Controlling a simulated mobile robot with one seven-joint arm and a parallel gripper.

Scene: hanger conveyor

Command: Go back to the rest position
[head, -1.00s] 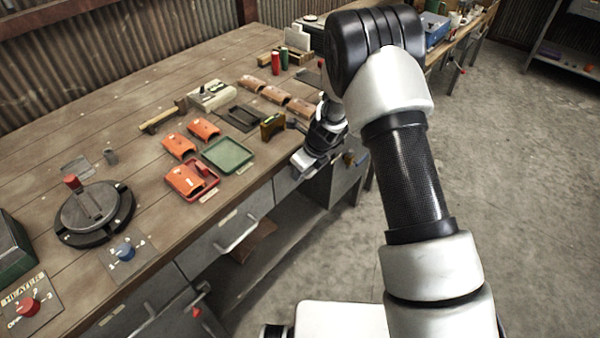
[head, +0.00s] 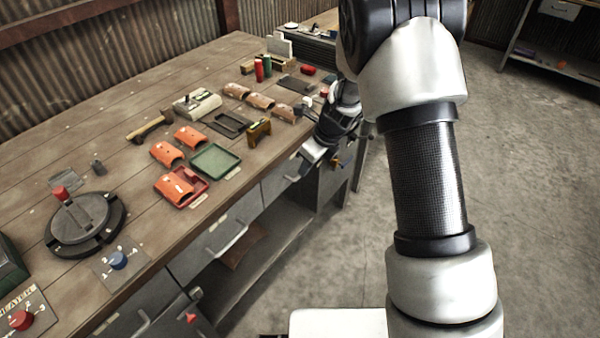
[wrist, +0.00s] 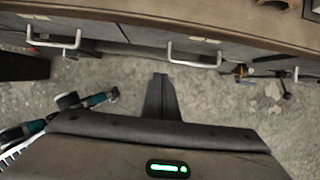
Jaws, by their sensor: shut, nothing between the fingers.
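My gripper (head: 306,168) is beside the front edge of the workbench (head: 110,100) in the head view, to the right of the green tray. It hangs in front of the drawer fronts, angled down, and appears clear of the bench. In the wrist view its fingers (wrist: 160,80) are together, with nothing between them. Bare concrete floor lies beyond the fingertips. The drawer fronts and their handles (wrist: 195,53) run across the top of that view. My forearm hides part of the bench's far end.
On the bench are a green tray (head: 215,160), a red tray (head: 198,199), orange curved pieces (head: 190,137), a hammer (head: 148,130) and a round turntable (head: 85,225). Drawer handles (head: 229,240) stick out in front. The floor at right (head: 540,200) is clear.

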